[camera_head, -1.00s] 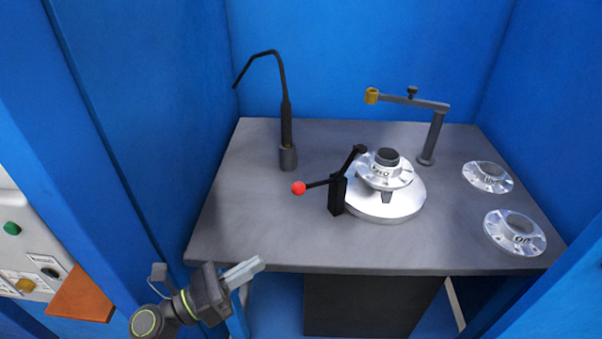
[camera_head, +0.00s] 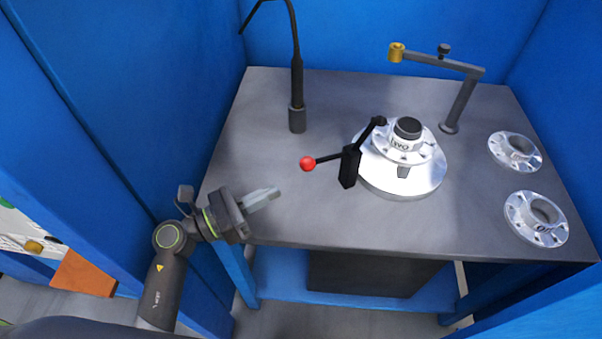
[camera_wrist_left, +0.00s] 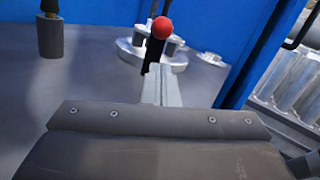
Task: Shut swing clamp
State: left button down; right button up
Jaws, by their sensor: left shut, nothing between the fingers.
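The swing clamp (camera_head: 348,165) is a black block with a black handle ending in a red ball (camera_head: 307,163). Its dark arm reaches up toward a silver flanged shell (camera_head: 405,145) on a round silver base (camera_head: 425,182). The handle points left, away from the shell. My left gripper (camera_head: 270,195) is shut and empty, near the table's front left edge, left of and nearer than the red ball, apart from it. In the left wrist view the fingers (camera_wrist_left: 160,85) point toward the clamp, with the red ball (camera_wrist_left: 162,28) just beyond them. My right gripper is not in view.
Two loose flanged parts (camera_head: 515,150) (camera_head: 537,218) lie at the table's right. A grey post with a swing arm (camera_head: 462,100) stands behind the shell. A black bent-neck stand (camera_head: 297,118) is at the back left. Blue walls enclose the table; its front left is clear.

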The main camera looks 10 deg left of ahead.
pick_arm(q)
jog(key=p+x, duration=0.2)
jog(key=x, duration=0.6)
jog(key=shift+w+d+r, duration=0.15)
jog(key=shift+w+d, duration=0.1)
jog(key=shift+w, duration=0.05)
jog(key=shift+w+d+p, duration=0.3)
jog(key=shift+d, duration=0.2)
